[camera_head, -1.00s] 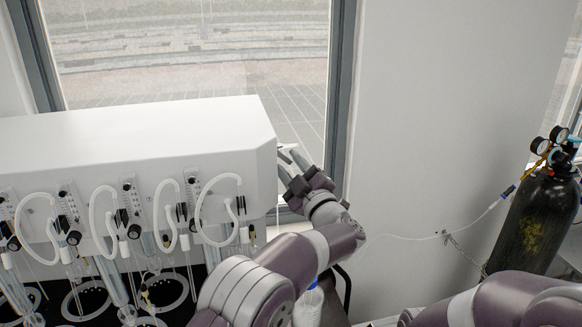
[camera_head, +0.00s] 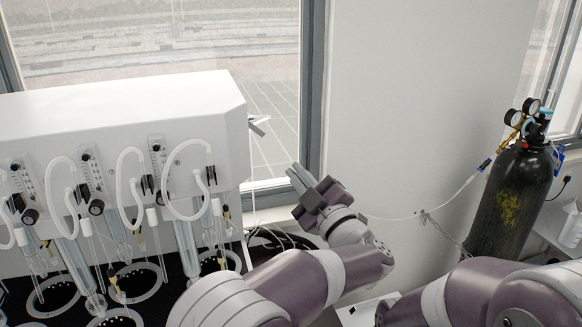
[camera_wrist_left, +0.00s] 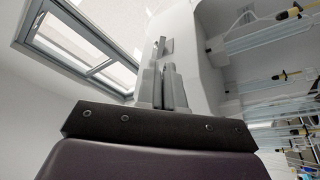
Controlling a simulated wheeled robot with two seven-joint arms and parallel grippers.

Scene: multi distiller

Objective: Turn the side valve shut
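The side valve (camera_head: 259,124) is a small grey metal fitting with a lever, sticking out from the right end of the white distiller housing (camera_head: 120,105). In the left wrist view the valve (camera_wrist_left: 162,47) shows just beyond the fingertips. My left gripper (camera_head: 298,176) is below and to the right of the valve, apart from it, in front of the window. Its two fingers (camera_wrist_left: 164,87) stand close together with nothing visible between them. My right arm shows at the lower right, but its gripper is out of the picture.
Glass tubes and looped white hoses (camera_head: 187,180) line the distiller's front. A dark gas cylinder (camera_head: 510,205) with gauges stands at the right, with a thin line running to the left. The wall (camera_head: 410,100) between is bare.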

